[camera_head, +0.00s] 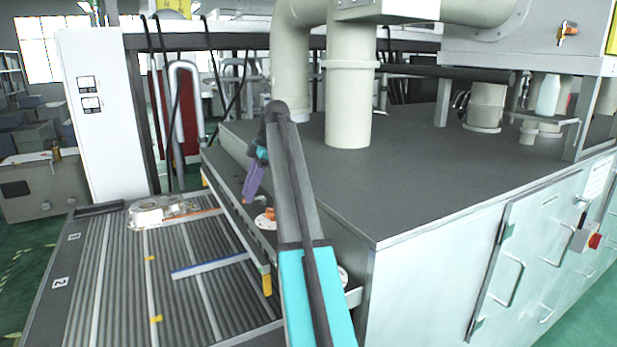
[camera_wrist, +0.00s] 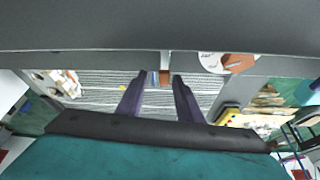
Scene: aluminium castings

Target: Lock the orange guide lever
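My gripper (camera_head: 253,184) has purple fingers that point down beside the left edge of the dark machine top. In the wrist view my gripper (camera_wrist: 163,82) is open, its two fingers apart. A small red-brown block (camera_wrist: 165,77) shows between the fingertips; contact cannot be told. A white disc (camera_wrist: 209,61) with an orange part (camera_wrist: 240,61) lies right of the fingers, apart from them. The head view shows the disc (camera_head: 262,223) and its orange part (camera_head: 270,213) just right of my fingertips, partly behind my arm. Which orange piece is the guide lever's handle is unclear.
A ribbed conveyor bed (camera_head: 110,280) lies at left, with a shiny casting (camera_head: 150,213) at its far end. A blue-white bar (camera_head: 212,266) lies across it. Large beige pipes (camera_head: 352,90) stand on the machine top. Another orange handle (camera_head: 568,28) is at upper right.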

